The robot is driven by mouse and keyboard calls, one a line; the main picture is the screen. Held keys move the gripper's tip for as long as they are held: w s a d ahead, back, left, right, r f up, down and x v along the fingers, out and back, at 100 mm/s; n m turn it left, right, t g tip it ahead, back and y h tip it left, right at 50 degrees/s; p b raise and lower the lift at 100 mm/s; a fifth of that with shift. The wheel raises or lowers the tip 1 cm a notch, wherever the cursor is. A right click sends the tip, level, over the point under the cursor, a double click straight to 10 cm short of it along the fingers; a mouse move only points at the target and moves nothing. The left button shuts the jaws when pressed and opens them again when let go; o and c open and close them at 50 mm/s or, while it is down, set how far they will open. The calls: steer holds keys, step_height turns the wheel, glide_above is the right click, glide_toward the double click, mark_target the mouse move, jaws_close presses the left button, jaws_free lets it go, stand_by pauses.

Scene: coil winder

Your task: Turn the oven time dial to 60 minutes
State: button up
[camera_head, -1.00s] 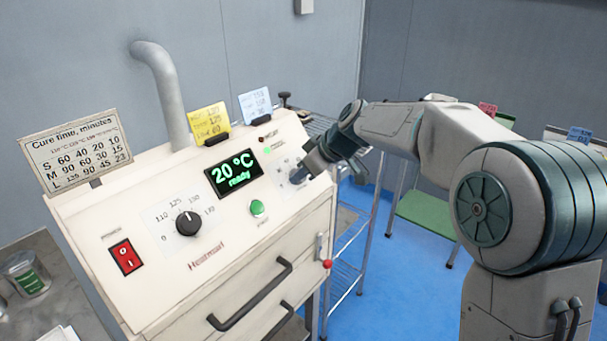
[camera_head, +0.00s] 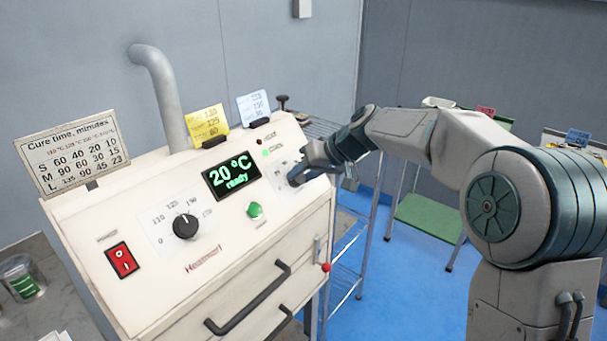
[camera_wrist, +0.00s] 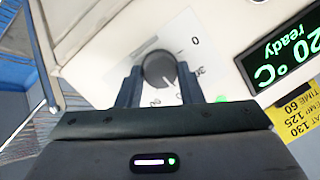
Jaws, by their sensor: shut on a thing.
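The oven time dial (camera_wrist: 156,66) is a dark round knob on the cream panel in the wrist view. My gripper (camera_wrist: 159,78) is shut on it, one finger on each side. The dial's white pointer line slants toward the lower right, beside the right finger. Printed marks 0 and 30 show to the right of the dial, and another partly cut mark shows below it. The right finger hides part of the scale, so the mark at the pointer cannot be read. In the head view my gripper (camera_head: 300,176) covers the dial at the panel's right end.
The oven display (camera_head: 231,175) reads 20 °C ready. Left of my gripper are a green button (camera_head: 255,210), a temperature dial (camera_head: 186,226) and a red switch (camera_head: 122,259). A yellow card (camera_head: 207,126), a blue card (camera_head: 253,106) and a cure-time chart (camera_head: 74,155) stand on top.

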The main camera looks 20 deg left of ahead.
stand_by(0.5)
steer(key=o, duration=1)
steer(key=shift+c, duration=0.2)
steer(key=v, duration=1.4)
steer(key=shift+w, duration=0.1)
